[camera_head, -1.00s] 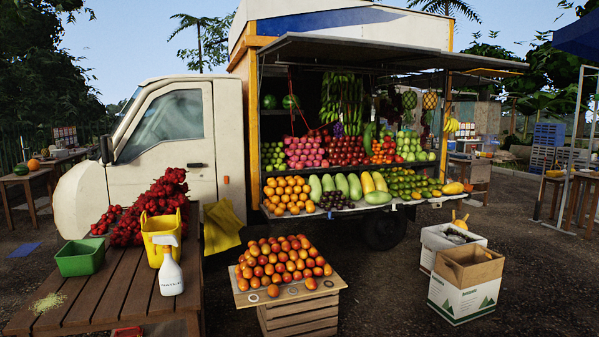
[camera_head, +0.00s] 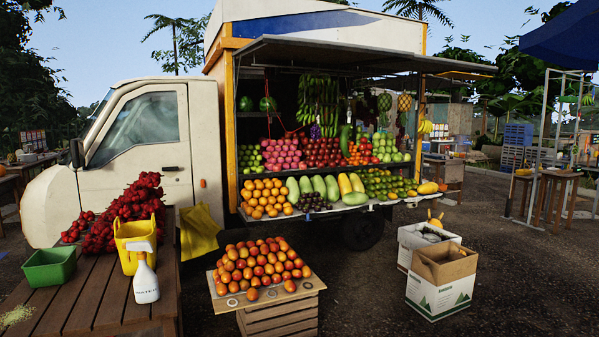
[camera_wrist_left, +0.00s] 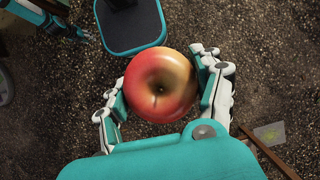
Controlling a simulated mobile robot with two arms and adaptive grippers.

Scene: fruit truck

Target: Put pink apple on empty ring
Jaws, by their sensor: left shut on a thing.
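My left gripper (camera_wrist_left: 165,92) is shut on a red, pinkish and yellow apple (camera_wrist_left: 160,84) in the left wrist view, with a finger on each side. Dark gravel ground lies below it. Neither gripper shows in the head view. What looks like my right gripper (camera_wrist_left: 72,30) is at the upper left of the wrist view, its fingers unclear. In the head view a pile of red-orange apples (camera_head: 258,265) sits on a wooden board (camera_head: 228,308) on a crate. An empty pale ring (camera_head: 232,302) shows at the board's front left, beside front apples.
A wooden table (camera_head: 100,290) at the left holds a green bin (camera_head: 50,268), a yellow basket (camera_head: 138,240) and a spray bottle (camera_head: 146,280). The fruit truck (camera_head: 130,160) stands behind. Cardboard boxes (camera_head: 440,285) stand right of the crate, with bare ground between.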

